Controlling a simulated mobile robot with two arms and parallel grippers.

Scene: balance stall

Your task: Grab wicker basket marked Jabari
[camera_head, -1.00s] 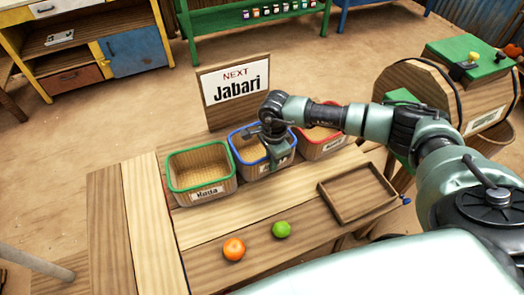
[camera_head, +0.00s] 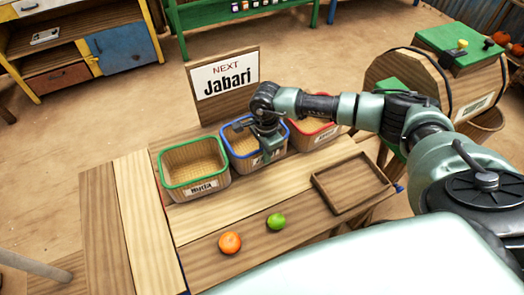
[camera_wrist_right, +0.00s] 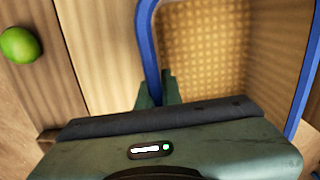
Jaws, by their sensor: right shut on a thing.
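A wicker basket with a blue rim (camera_head: 239,146) stands in the middle of a row of three on the wooden table. Its front label is partly hidden by my right gripper (camera_head: 271,153), so I cannot read the name. The right gripper is shut on the front rim of this basket; in the right wrist view the fingers (camera_wrist_right: 157,90) pinch the blue rim (camera_wrist_right: 146,45). The basket looks empty and upright. My left gripper is out of view.
A green-rimmed basket (camera_head: 180,172) stands left, a red-rimmed one (camera_head: 314,140) right. A sign (camera_head: 224,80) behind reads "NEXT Jabari". An orange (camera_head: 230,243), a lime (camera_head: 276,221) and a shallow wooden tray (camera_head: 349,186) are nearer. The left of the table is clear.

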